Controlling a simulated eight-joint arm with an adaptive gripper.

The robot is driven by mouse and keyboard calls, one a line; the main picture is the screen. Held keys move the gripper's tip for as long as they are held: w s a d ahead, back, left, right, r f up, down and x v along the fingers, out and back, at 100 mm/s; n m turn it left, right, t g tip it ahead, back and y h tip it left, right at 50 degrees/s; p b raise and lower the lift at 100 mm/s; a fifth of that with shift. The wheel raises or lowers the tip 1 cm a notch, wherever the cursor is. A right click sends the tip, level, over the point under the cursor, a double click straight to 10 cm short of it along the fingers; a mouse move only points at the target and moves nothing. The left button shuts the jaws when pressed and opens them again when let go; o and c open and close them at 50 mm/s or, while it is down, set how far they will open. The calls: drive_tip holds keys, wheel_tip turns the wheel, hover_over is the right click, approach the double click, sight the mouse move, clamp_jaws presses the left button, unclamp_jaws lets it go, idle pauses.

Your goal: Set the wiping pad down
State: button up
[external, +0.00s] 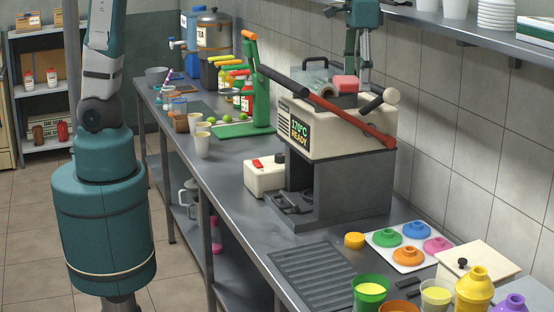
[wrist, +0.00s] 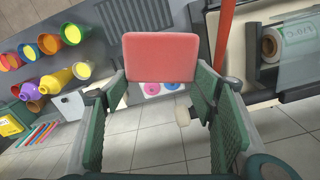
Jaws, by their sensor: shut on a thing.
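The wiping pad (external: 345,84) is a pink-red block at the top of the cream and grey sealing machine (external: 335,140). It also shows in the wrist view (wrist: 160,55), upright in the picture between my fingertips. My gripper (external: 358,68) comes down from above, behind the machine's top, and is shut on the pad. In the wrist view my gripper (wrist: 160,84) has one green finger on each side of the pad's lower part. Whether the pad touches the machine's top is unclear.
A film roll (external: 323,91) sits beside the pad. Coloured lids (external: 409,256) and cups (external: 370,290) stand at the front right. A wall shelf (external: 455,25) is close to my arm. The grooved counter tray (external: 312,275) is bare.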

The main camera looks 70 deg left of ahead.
drive_tip(key=s+a+r+n+p, duration=0.2)
drive_tip(key=a+n+p, duration=0.3)
drive_tip(key=a, duration=1.2)
drive_tip(key=s+a+r+n+p, duration=0.2)
drive_tip(key=a+n+p, duration=0.25)
drive_tip(key=a, duration=1.25)
drive_tip(key=w+a+f+n+b, duration=0.1)
drive_tip(key=a+f+n+b, duration=0.2)
drive_tip(key=a, duration=1.3)
drive_tip(key=w+a+f+n+b, duration=0.1)
drive_tip(key=a+n+b, duration=0.25)
drive_tip(key=a, duration=1.25)
drive_tip(key=a+f+n+b, duration=0.4)
drive_tip(key=a+f+n, duration=0.3)
drive_tip(key=f, duration=0.5)
drive_tip(key=s+a+f+n+b, duration=0.1)
drive_tip(key=a+f+n+b, duration=0.4)
drive_tip(key=f, duration=0.8)
drive_tip(key=a+f+n+b, duration=0.4)
drive_tip(key=a+f+n, duration=0.5)
drive_tip(key=f+n, duration=0.2)
drive_tip(key=shift+s+a+f+n, duration=0.15)
drive_tip(key=shift+s+f+n, duration=0.2)
drive_tip(key=shift+f, duration=0.35)
drive_tip(key=shift+f, duration=0.1)
drive_tip(key=shift+f+b, duration=0.45)
drive_tip(key=shift+f, duration=2.6)
drive_tip(key=shift+f, duration=0.1)
